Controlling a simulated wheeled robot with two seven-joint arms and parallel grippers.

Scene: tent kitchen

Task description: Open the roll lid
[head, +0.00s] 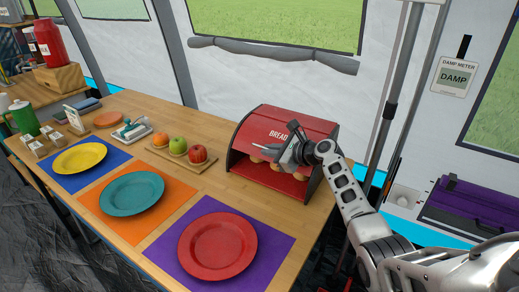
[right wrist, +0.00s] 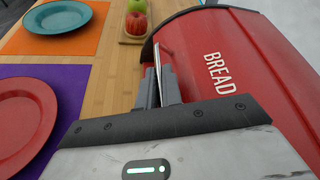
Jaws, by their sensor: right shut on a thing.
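The red bread bin stands on the wooden table, with dark side panels (head: 312,184). Its curved red roll lid (head: 300,122) bears the word BREAD and is partly raised. Below its edge the front is open, and several bread rolls show inside. My right gripper (head: 280,149) is at the lid's lower front edge. In the right wrist view its fingers (right wrist: 160,88) are shut on a thin silver handle bar (right wrist: 163,58) beside the red lid (right wrist: 225,65). The arm hides part of the lid and opening in the head view. My left gripper is not in view.
A board with fruit (head: 180,154) lies left of the bin. Red (head: 217,246), teal (head: 132,194) and yellow (head: 80,158) plates lie on coloured mats along the front. A grey tent pole (head: 390,100) rises right of the bin.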

